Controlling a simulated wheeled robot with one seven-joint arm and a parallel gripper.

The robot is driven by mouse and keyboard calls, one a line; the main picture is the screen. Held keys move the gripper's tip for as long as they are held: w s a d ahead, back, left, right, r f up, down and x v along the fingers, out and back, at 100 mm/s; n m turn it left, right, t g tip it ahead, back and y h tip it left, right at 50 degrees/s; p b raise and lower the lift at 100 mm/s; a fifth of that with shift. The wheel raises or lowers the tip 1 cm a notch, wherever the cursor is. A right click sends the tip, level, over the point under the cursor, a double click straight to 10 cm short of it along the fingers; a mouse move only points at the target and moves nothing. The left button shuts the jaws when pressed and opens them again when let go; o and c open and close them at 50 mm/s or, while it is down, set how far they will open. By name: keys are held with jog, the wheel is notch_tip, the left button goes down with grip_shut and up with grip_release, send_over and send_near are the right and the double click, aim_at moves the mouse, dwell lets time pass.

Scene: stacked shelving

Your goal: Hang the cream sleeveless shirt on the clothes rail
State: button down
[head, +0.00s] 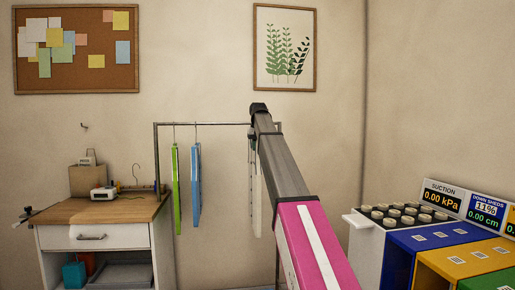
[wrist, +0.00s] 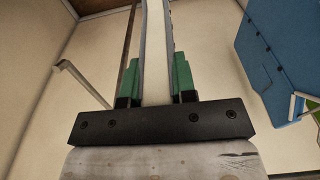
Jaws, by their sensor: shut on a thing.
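The cream sleeveless shirt (head: 258,205) shows in the head view as a narrow pale strip hanging edge-on, partly hidden behind my arm. In the wrist view the shirt (wrist: 154,50) runs as a pale band between the green fingers of my gripper (wrist: 155,75), which is shut on it. The clothes rail (head: 222,124) is a thin metal frame by the back wall, its right part crossed by my arm. The shirt is at the rail's right part. Whether its hanger hook sits on the bar is hidden.
A green garment (head: 175,190) and a blue garment (head: 196,185) hang on the rail's left part; a blue one (wrist: 275,55) shows in the wrist view. A wooden-topped desk (head: 110,210) stands left. Coloured bins (head: 440,243) with displays stand right. The rail between blue garment and arm is clear.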

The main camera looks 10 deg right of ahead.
dwell(0.4)
jog(key=shift+w, duration=4.95)
jog(key=shift+f, duration=2.25)
jog(key=c, duration=0.9)
grip_release()
jog(key=shift+r, duration=0.15)
jog(key=shift+s+r, duration=0.15)
jog(key=shift+r, duration=1.3)
jog(key=shift+s+r, duration=0.15)
jog(key=shift+r, duration=1.25)
